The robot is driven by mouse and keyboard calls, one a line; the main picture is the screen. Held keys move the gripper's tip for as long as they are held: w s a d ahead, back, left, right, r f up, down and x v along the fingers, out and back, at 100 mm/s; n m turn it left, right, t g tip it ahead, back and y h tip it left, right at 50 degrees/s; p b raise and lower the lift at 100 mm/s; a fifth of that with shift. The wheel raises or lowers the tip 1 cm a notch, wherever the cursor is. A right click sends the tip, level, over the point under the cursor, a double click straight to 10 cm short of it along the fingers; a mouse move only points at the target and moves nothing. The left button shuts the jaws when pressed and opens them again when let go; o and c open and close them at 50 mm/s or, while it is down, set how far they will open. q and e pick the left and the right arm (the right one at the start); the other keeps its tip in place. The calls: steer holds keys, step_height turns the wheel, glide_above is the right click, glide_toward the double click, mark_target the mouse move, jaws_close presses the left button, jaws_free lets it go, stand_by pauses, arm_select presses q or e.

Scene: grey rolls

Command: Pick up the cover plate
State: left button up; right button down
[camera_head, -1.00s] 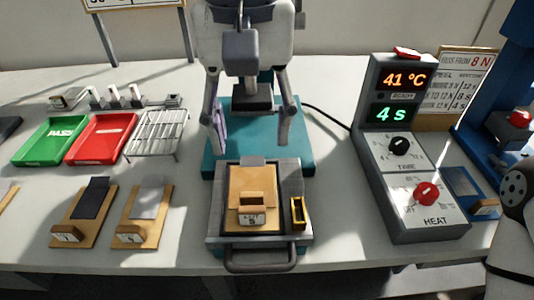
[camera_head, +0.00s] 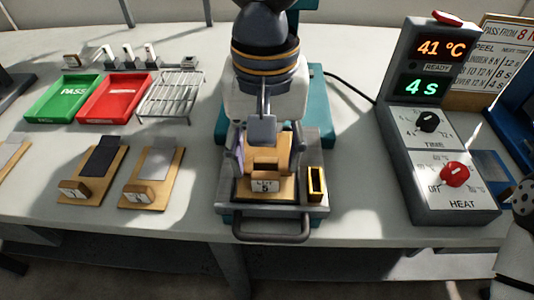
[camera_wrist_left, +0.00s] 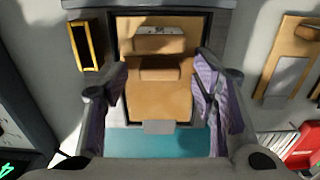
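The cover plate (camera_head: 270,166) is a tan plate with a raised block handle, lying on the press's front tray (camera_head: 228,208). A labelled tan block (camera_head: 265,186) sits at its front edge. In the left wrist view the plate (camera_wrist_left: 160,101) fills the middle, its handle (camera_wrist_left: 160,74) crossing between my fingers. My left gripper (camera_head: 267,152) points down over the plate, open, one finger on each side of it. In the left wrist view, the purple-padded fingers (camera_wrist_left: 163,85) stand apart with nothing gripped. Contact with the plate cannot be told.
A yellow-edged slot holder (camera_head: 316,184) stands close right of the plate. A grey handle (camera_head: 270,231) juts from the tray's front. The control box (camera_head: 436,150) is to the right. Wooden boards (camera_head: 103,165), green (camera_head: 63,98) and red (camera_head: 114,98) trays and a wire rack (camera_head: 170,95) lie left.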

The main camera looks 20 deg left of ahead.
arm_select(q)
steer(key=c, duration=1.1)
steer(key=shift+r, duration=0.1)
